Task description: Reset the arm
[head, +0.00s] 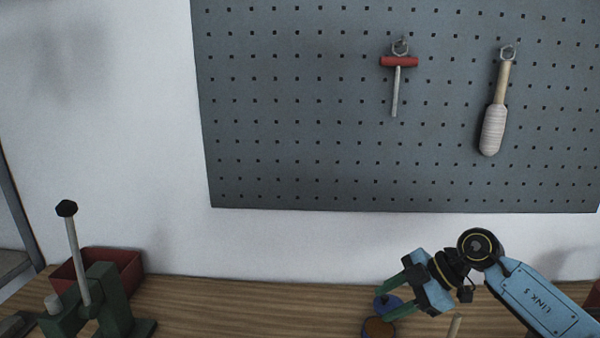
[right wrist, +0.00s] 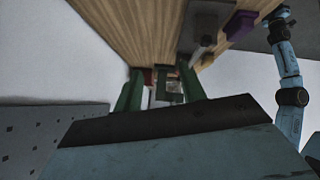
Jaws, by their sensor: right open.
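My right gripper (head: 384,302) is at the lower right of the head view, its blue arm coming in from the right edge. Its two green fingers are spread apart and point left and down, above the wooden bench. In the right wrist view the fingers of this gripper (right wrist: 160,88) also stand apart, with nothing held between them. My left gripper does not show in the head view. A blue jointed arm stands at the right of the right wrist view, with no clear gripper on it.
A green lever press (head: 110,300) and a red bin (head: 125,268) stand at the left of the bench (head: 240,305). A pegboard (head: 300,110) holds two tools. The bench middle is clear.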

